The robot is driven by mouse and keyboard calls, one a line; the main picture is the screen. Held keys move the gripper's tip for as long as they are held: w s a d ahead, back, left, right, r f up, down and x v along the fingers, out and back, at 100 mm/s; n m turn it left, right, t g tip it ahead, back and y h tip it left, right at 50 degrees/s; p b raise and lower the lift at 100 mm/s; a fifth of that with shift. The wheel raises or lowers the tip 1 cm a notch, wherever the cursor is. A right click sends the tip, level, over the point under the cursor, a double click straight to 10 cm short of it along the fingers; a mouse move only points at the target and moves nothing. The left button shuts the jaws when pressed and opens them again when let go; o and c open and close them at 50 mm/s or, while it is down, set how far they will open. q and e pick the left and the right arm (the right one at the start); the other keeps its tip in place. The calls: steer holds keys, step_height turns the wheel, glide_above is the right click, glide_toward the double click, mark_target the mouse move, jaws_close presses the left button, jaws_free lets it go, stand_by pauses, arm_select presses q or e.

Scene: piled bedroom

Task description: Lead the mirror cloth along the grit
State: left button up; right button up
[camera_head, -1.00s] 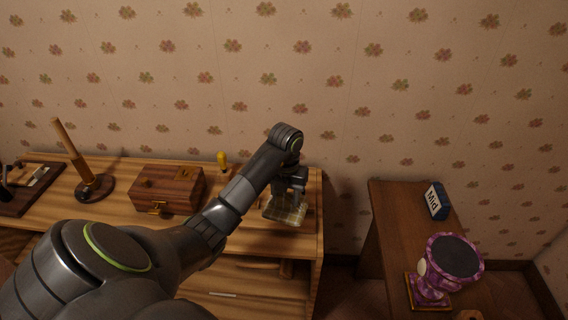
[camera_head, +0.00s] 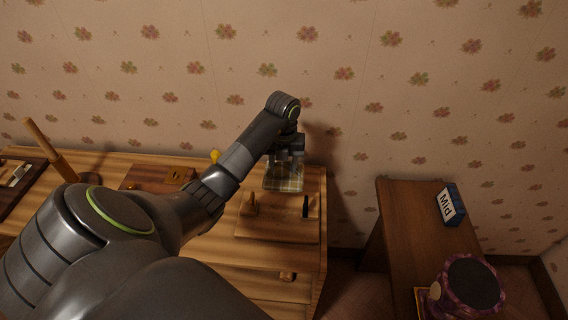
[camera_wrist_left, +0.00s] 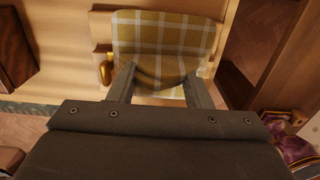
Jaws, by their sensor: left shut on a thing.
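My left gripper (camera_head: 286,160) is shut on the mirror cloth (camera_head: 284,180), a yellow-grey plaid cloth with pale stripes. It holds the cloth above the right end of the wooden dresser (camera_head: 228,245). In the left wrist view the cloth (camera_wrist_left: 165,35) spreads out beyond the two fingers (camera_wrist_left: 157,85), its near edge bunched between them. Below it on the dresser is a wooden board (camera_head: 275,232) with a short wooden peg (camera_head: 250,205) and a dark upright piece (camera_head: 305,206). I cannot make out any mirror or grit. My right gripper is not in view.
A wooden box (camera_head: 158,177) stands left of my forearm, partly hidden, with a yellow object (camera_head: 214,156) behind it. A darker table (camera_head: 415,225) at right carries a "Mid" block (camera_head: 450,205) and a purple stand (camera_head: 468,285). A gap separates dresser and table.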

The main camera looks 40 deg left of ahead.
mark_target(283, 172)
arm_select(q)
steer(key=f, duration=0.3)
steer(key=shift+w+a+b, duration=0.25)
steer(key=shift+w+b, duration=0.1)
steer(key=shift+w, duration=0.05)
steer(key=shift+s+f, duration=0.1)
steer(key=shift+f, duration=0.2)
steer(key=shift+d+f, duration=0.1)
steer(key=shift+f, duration=0.15)
